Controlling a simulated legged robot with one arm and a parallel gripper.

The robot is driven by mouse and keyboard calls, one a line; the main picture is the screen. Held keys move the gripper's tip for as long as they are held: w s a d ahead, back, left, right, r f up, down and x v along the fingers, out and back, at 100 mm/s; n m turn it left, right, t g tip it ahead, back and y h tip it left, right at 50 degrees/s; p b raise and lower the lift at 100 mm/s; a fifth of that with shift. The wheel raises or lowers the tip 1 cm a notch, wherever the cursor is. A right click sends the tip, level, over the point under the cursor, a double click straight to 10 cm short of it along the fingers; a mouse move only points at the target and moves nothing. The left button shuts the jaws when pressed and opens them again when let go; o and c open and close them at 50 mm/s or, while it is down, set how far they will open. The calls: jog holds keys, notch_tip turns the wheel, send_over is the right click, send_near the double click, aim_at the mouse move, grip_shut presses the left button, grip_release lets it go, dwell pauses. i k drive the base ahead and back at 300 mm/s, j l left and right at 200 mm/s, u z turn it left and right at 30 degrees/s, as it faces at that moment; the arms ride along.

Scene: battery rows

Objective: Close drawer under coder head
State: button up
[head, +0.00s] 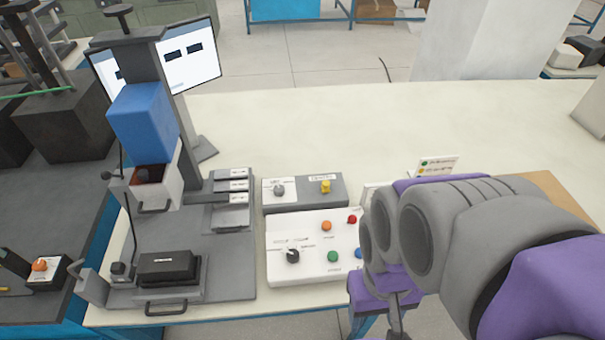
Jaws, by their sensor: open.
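The coder head (145,122) is a blue block on a grey column at the left of the table. Under it a white drawer (163,190) sticks out toward the front. Its dark inside shows from above, and a dark handle (155,208) is on its front. My gripper (395,318) is at the lower middle right of the head view, in front of the white button panel and well to the right of the drawer. It is open, and I see nothing in it. Its tips are partly cut off by the bottom edge.
A white panel (282,262) with coloured buttons and a grey box (335,190) with knobs lie between my gripper and the drawer. A black block (167,267) sits on the grey base plate (225,265) before the drawer.

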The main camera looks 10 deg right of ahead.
aim_at(170, 284)
jog(key=u, duration=1.75)
jog(key=l+u, duration=0.35)
jog(key=k+l+u, duration=0.1)
jog(key=l+u, duration=0.2)
